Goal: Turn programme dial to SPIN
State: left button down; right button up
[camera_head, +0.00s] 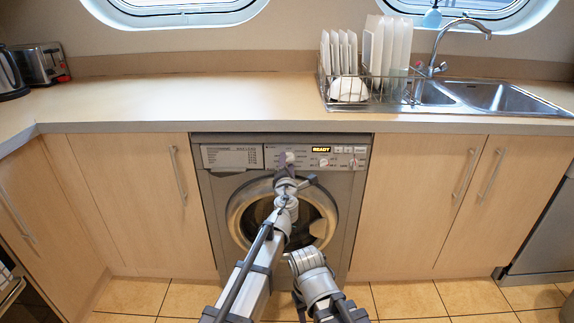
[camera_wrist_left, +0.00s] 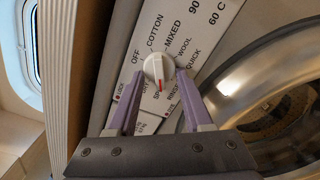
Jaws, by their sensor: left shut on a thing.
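The programme dial (camera_wrist_left: 158,70) is a round white-grey knob on the washing machine's front panel. In the left wrist view its red mark points down at a label starting "SP", partly covered. Labels OFF, COTTON, MIXED, WOOL and QUICK stand around it. My left gripper (camera_wrist_left: 155,80) has its purple fingers on either side of the dial, shut on it. In the head view my left gripper (camera_head: 286,166) reaches the panel and partly covers the dial (camera_head: 290,157). The washing machine (camera_head: 205,190) has a round glass door (camera_head: 322,215), shut. My right gripper does not show.
A lit display (camera_head: 321,149) reads READY, right of the dial. A small knob (camera_head: 323,162) sits below it. Wooden cupboards (camera_head: 410,205) flank the machine. The worktop (camera_head: 190,98) above holds a dish rack (camera_head: 372,95) and sink (camera_head: 495,95). My right arm is low in front.

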pick_arm(q)
jog(key=shift+c, duration=1.6)
grip_release()
jog(key=s, duration=0.7)
jog(key=shift+s, duration=0.4)
